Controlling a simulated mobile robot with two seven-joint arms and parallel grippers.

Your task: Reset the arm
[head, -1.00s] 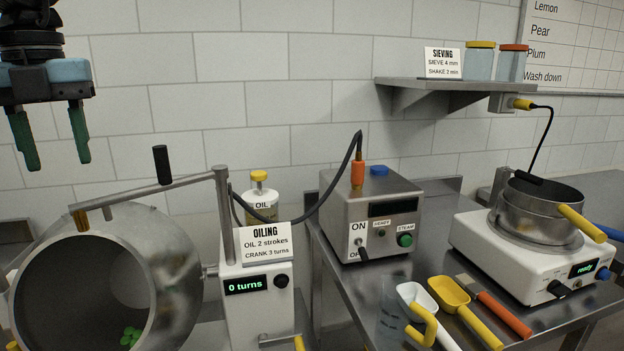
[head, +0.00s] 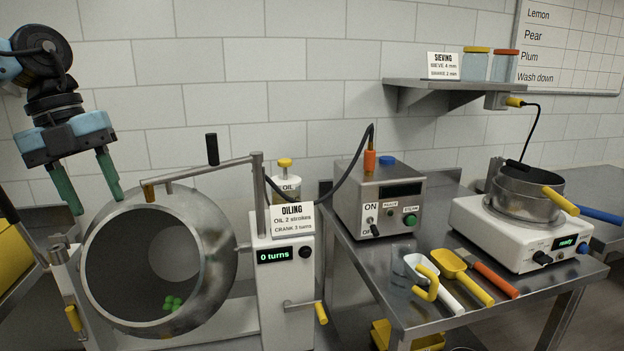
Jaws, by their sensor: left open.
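My left gripper (head: 94,188) is at the upper left of the head view. Its two green fingers point down and are apart, with nothing between them. It hangs above and left of the open mouth of the metal drum (head: 215,262). A few green gummies (head: 172,303) lie at the bottom inside the drum. My right gripper is not in view.
The oiling unit (head: 283,300) reads "0 turns" and has a crank at its front. A steam box (head: 377,205), scoops (head: 452,264) and a sieve machine (head: 530,235) stand on the steel table to the right. A shelf (head: 440,88) holds two jars.

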